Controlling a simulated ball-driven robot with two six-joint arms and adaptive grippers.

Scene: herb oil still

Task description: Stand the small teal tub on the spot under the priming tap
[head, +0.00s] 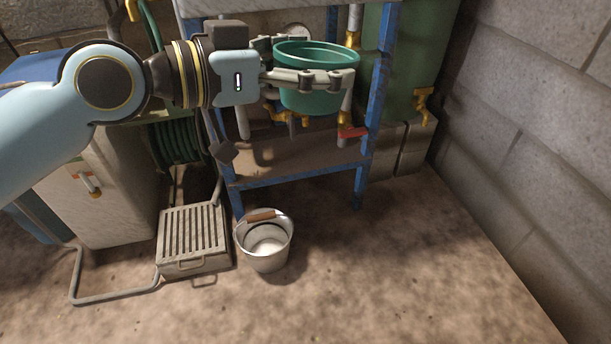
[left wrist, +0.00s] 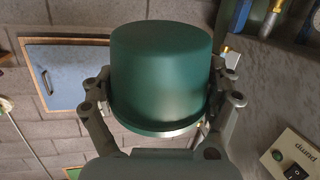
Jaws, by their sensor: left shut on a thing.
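The small teal tub (head: 314,92) is upright with its open rim up, and its inside looks empty. My left gripper (head: 318,68) is shut on it, one finger on each side just below the rim. The tub is in front of the upper part of the blue-framed stand, clear of the shelf below. The left wrist view shows the tub (left wrist: 162,75) between both fingers. A tap with a red handle (head: 352,132) is below and right of the tub. A brass tap (head: 425,104) is on the green tank. I cannot tell which is the priming tap; no marked spot is clear.
The stand's lower shelf (head: 300,160) has bare room. A metal bucket (head: 264,246) and a slatted grey box (head: 194,238) are on the floor. A green hose reel (head: 176,146) is at the left. The floor at right is free. A pump switch panel (left wrist: 296,160) shows in the wrist view.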

